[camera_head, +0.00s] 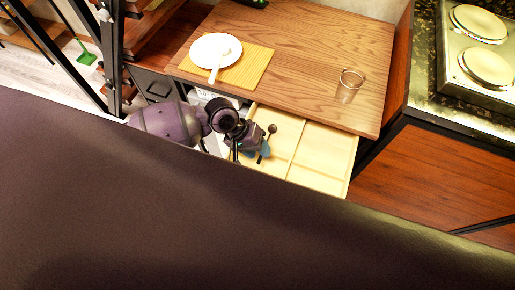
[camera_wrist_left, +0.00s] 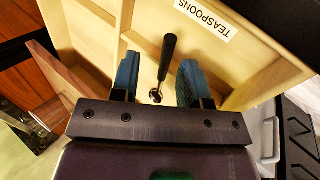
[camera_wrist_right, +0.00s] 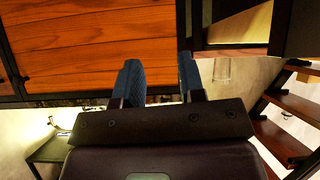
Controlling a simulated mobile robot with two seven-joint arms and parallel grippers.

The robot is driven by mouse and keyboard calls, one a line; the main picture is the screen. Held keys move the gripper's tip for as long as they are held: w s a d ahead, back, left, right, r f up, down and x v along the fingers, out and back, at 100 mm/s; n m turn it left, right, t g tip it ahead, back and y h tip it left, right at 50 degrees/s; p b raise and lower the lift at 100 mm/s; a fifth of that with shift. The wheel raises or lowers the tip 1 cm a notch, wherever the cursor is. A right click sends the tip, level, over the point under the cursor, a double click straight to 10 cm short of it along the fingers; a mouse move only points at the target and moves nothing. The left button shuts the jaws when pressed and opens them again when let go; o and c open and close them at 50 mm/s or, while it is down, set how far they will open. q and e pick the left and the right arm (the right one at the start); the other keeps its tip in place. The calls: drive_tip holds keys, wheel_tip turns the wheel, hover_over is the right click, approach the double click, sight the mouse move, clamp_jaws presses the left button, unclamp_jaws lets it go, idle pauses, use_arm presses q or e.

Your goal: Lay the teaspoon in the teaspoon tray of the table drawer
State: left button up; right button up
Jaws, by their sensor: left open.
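The table drawer (camera_head: 318,158) is pulled out below the wooden tabletop and has pale wooden compartments. My left gripper (camera_head: 262,153) is over its left compartment. The left wrist view shows the gripper (camera_wrist_left: 158,80) open, its blue fingers on either side of the teaspoon (camera_wrist_left: 168,58) without gripping it. The teaspoon has a black handle and a small metal bowl toward the gripper. It is in the compartment beside the TEASPOONS label (camera_wrist_left: 207,18); whether it lies fully flat I cannot tell. My right gripper (camera_wrist_right: 161,82) is open and empty, away from the drawer.
On the tabletop (camera_head: 300,40) are a white plate (camera_head: 205,50) on a yellow mat (camera_head: 255,65) and a clear glass (camera_head: 349,84). A hob (camera_head: 475,60) stands at the right. The drawer's right compartment is empty.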

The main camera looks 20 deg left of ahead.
use_arm(q)
drive_tip(key=p+v, duration=0.1)
drive_tip(key=v, duration=0.9)
drive_tip(key=shift+r+p, duration=0.25)
drive_tip(key=shift+p, duration=0.15)
drive_tip(key=shift+a, duration=0.15)
